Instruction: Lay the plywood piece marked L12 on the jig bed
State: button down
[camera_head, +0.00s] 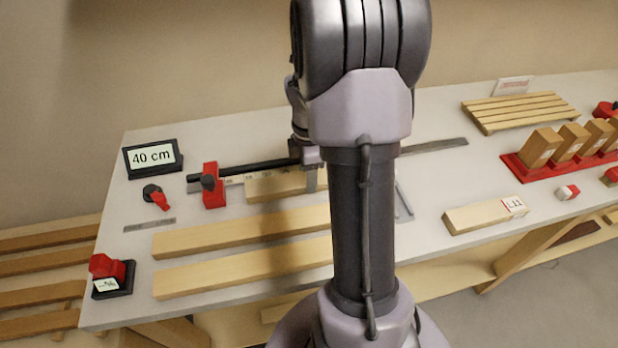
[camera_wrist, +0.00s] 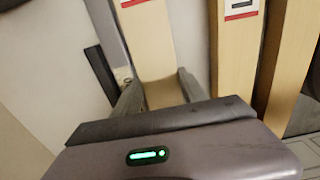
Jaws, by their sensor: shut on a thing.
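My gripper (camera_head: 309,180) is shut on a short plywood piece (camera_head: 270,187) beside the dark rail in the middle of the bench. In the wrist view this piece (camera_wrist: 150,45) lies between my two fingers (camera_wrist: 157,95). Its label, white with a red line, is cut off at the top edge, so I cannot read it. The jig bed by the rail (camera_head: 240,167) is partly hidden by my arm, and I cannot tell whether the piece touches it. Another plywood piece (camera_head: 475,217) at the right has a label starting with L1; its last digit is unclear.
Two long plywood strips (camera_head: 235,232) (camera_head: 230,270) lie in front of the held piece. A red stop (camera_head: 212,186) stands on the rail's left end. A "40 cm" display (camera_head: 152,157) is at left. A red rack (camera_head: 540,172) with upright blocks and a slatted tray (camera_head: 520,108) are at right.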

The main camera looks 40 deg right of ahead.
jog(key=c, duration=0.6)
grip_release()
jog(key=shift+c, duration=0.2)
